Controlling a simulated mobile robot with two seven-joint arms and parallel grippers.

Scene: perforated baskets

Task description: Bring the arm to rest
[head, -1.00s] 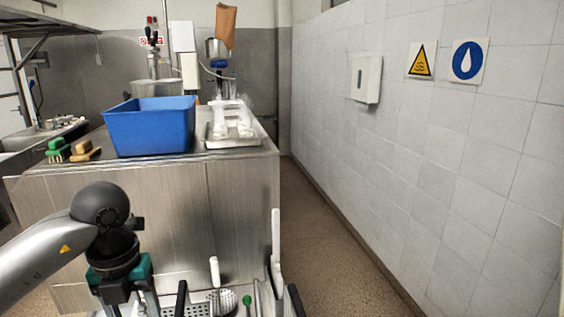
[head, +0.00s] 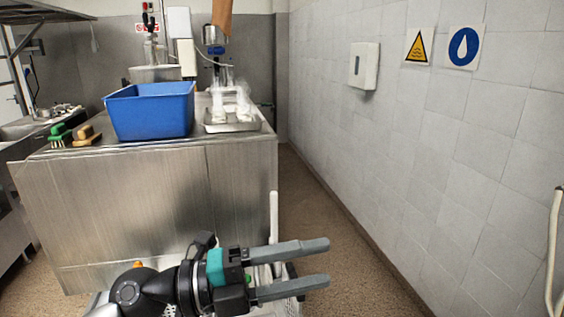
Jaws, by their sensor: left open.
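My left gripper (head: 318,264) is at the bottom centre of the head view. Its two grey fingers point to the right and are spread apart, with nothing between them. Its wrist has a teal band, and the black and grey arm comes in from the lower left. The gripper is over the utensil basket (head: 284,308), most of which it hides. My right gripper is not in view.
A steel counter (head: 150,205) stands ahead, with a blue tub (head: 150,112), a metal tray (head: 230,125) of clear items, a green brush (head: 59,136) and a wooden brush (head: 86,136) on top. A tiled wall (head: 400,150) runs along the right. The floor between is clear.

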